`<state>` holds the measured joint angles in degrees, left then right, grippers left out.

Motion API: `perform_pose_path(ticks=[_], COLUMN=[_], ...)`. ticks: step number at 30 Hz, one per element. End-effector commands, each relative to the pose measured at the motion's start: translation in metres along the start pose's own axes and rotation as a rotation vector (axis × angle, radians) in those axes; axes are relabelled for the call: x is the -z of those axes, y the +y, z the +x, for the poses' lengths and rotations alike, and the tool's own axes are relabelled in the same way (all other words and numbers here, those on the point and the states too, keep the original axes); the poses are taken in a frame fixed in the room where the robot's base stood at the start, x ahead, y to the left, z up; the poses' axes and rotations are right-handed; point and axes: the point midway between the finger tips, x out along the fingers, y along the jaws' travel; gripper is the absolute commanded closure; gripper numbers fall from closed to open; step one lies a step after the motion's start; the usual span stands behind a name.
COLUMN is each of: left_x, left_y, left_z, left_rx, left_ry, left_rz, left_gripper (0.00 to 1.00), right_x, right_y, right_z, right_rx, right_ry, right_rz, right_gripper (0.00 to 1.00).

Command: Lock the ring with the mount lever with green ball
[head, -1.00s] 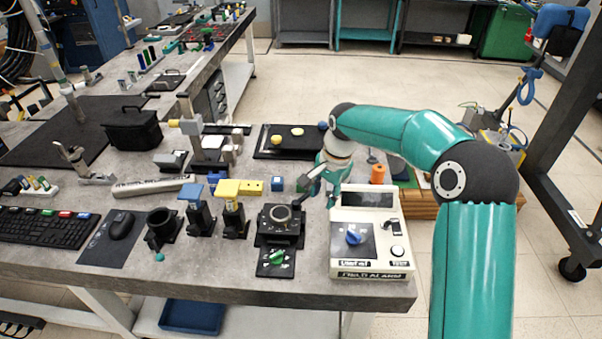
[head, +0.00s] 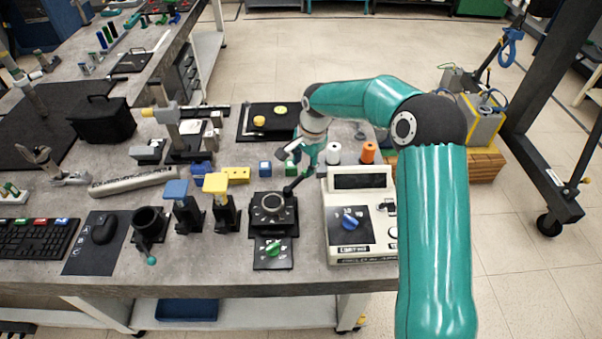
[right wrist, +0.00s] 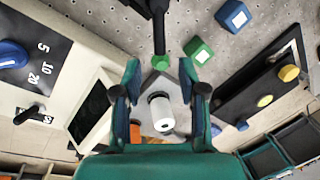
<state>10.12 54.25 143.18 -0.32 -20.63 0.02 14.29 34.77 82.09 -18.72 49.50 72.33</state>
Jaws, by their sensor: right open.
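The black mount (head: 272,222) stands near the bench's front edge, with a round grey-rimmed ring (head: 271,203) on top. In the right wrist view a black lever (right wrist: 158,28) comes in from the top and ends in a green ball (right wrist: 161,62). My right gripper (right wrist: 160,74) is open, its two fingers on either side of the ball; I cannot tell whether they touch it. In the head view my right gripper (head: 297,170) is just behind and right of the mount, and the ball is not clear there. My left gripper is not in view.
A cream control box (head: 360,212) stands close right of the mount. Blue-topped (head: 177,188) and yellow-topped (head: 216,182) holders stand left. A black cup (head: 150,222) has a teal-ball lever. Green (right wrist: 198,50) and blue (right wrist: 233,14) cubes and a white spool (right wrist: 161,112) lie nearby.

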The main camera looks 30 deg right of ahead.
Motion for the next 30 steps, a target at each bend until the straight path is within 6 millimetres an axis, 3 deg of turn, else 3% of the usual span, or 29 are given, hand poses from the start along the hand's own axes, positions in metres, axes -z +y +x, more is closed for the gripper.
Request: perform_pose_path(ticks=[3, 9, 15, 23, 30], left_x=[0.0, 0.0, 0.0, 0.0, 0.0], left_y=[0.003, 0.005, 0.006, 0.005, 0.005], left_z=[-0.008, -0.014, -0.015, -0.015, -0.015], left_rx=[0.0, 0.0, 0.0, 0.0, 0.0], left_ry=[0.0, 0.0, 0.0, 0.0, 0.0], left_rz=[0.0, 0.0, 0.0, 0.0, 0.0], left_gripper=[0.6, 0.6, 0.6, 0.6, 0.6], right_x=[-0.001, -0.002, -0.002, -0.002, -0.002], right_y=[0.0, -0.001, -0.002, -0.002, -0.002], right_z=[0.024, 0.053, 0.065, 0.066, 0.066], right_rx=[-0.005, -0.003, 0.0, 0.001, 0.0], right_ry=[-0.002, -0.002, -0.001, 0.0, -0.001], right_rz=[-0.002, -0.004, -0.004, -0.005, -0.005], right_gripper=[0.59, 0.59, 0.59, 0.59, 0.97])
